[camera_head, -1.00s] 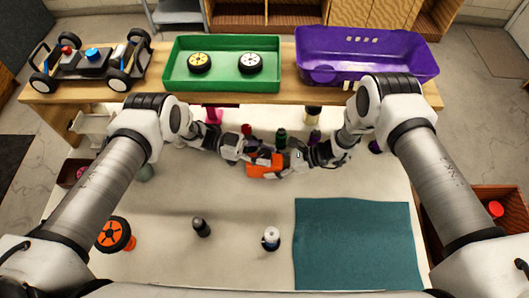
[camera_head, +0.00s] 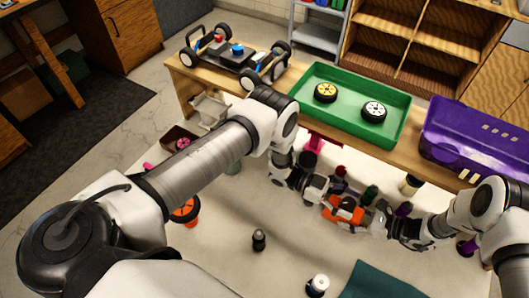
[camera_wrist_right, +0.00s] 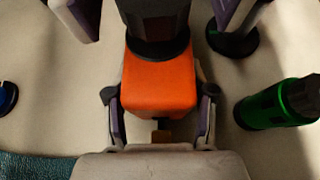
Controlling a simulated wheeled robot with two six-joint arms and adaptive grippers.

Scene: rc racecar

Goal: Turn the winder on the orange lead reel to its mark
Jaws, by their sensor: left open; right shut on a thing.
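The orange lead reel (camera_head: 345,212) is held up between my two grippers at the middle of the table. In the right wrist view it is an orange block (camera_wrist_right: 160,88) with a dark round winder (camera_wrist_right: 158,28) at its far end. My right gripper (camera_head: 378,222) is shut on the block, one finger along each side. My left gripper (camera_head: 322,203) faces it from the left, open. In the wrist view its purple-padded fingers stand apart on either side of the winder, not touching it. I cannot make out the mark.
Several small bottles stand close behind the reel, including a green one (camera_head: 369,195); it also shows in the wrist view (camera_wrist_right: 279,103). A shelf behind bears a green tray (camera_head: 350,112) and purple bin (camera_head: 470,140).

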